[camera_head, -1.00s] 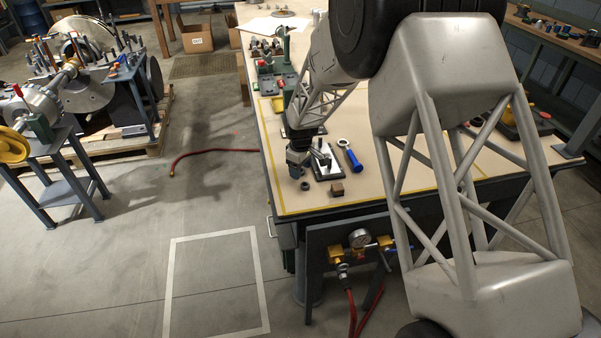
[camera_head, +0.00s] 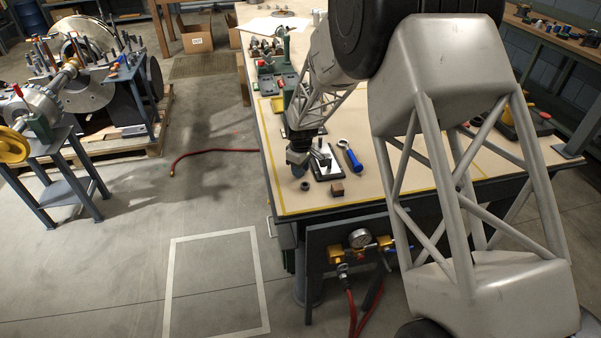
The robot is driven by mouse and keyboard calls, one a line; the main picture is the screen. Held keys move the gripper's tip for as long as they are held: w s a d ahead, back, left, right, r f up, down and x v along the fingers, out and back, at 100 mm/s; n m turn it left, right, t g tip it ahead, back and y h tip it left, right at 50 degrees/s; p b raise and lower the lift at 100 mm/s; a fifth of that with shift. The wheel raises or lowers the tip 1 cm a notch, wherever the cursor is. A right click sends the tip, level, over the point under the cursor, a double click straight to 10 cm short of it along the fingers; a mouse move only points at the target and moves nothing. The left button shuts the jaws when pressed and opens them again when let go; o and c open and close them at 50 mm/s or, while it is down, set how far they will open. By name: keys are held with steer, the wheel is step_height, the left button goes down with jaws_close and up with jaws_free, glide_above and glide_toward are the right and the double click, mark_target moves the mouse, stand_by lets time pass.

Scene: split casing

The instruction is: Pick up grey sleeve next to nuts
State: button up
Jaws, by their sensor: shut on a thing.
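My gripper (camera_head: 298,166) is low over the near left part of the workbench, pointing down. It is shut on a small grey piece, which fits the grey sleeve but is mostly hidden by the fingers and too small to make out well. Whether this piece still touches the bench top I cannot tell. A small dark ring (camera_head: 305,186), which looks like a nut, lies on the bench just in front of the gripper.
A dark plate with a metal fixture (camera_head: 326,165) stands right beside my gripper. A blue-handled tool (camera_head: 350,158) lies to its right, and a brown block (camera_head: 337,190) in front. The bench's front left corner is clear.

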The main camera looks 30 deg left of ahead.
steer(key=shift+r, duration=0.15)
steer(key=shift+r, duration=0.45)
step_height(320, 180, up, 2)
steer(key=shift+s+d+r, duration=0.15)
steer(key=shift+r, duration=0.05)
steer(key=s+d, duration=0.3)
steer(key=s+d+r, duration=0.1)
steer(key=s+d, duration=0.6)
steer(key=s, duration=0.1)
steer(key=shift+d+r, duration=0.2)
steer(key=shift+d, duration=0.2)
steer(key=shift+w, duration=0.1)
stand_by(0.3)
